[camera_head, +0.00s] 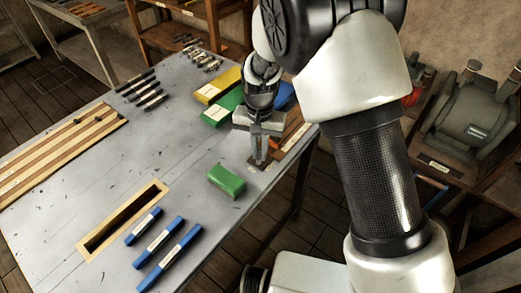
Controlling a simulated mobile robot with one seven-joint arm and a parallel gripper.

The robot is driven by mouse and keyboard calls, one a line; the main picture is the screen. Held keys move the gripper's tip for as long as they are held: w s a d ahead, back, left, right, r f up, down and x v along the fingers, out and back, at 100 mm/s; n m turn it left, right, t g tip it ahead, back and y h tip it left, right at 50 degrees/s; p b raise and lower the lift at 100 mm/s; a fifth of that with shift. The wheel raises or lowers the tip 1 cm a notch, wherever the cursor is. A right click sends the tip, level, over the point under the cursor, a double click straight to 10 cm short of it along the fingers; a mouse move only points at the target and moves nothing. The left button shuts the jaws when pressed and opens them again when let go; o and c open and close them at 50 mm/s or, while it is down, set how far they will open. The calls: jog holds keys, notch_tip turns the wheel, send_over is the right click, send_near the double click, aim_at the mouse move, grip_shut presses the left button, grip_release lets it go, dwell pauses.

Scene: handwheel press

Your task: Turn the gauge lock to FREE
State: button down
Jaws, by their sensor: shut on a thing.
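My gripper (260,158) points straight down at the right edge of the grey table, at the near end of a brown wooden piece with pale label strips (292,138). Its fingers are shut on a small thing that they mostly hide. It is at the place of the gauge lock, but the lock's shape and the way it points cannot be made out. The words on the labels are too small to read. My arm comes down from the upper right and covers part of the table edge.
A green block (226,181) lies just in front of my gripper. Yellow (218,85) and green (222,108) boxes lie behind it. Several blue bars (160,238), a framed slot (122,220) and a striped board (55,155) lie to the left. The table's middle is clear.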

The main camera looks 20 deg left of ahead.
aim_at(259, 154)
jog(key=shift+a+m+p, duration=0.2)
jog(key=shift+m+p, duration=0.1)
jog(key=shift+m, duration=2)
jog(key=c, duration=1.8)
grip_release()
jog(key=shift+r, duration=0.1)
notch_tip(259, 154, up, 17)
jog(key=shift+r, duration=0.15)
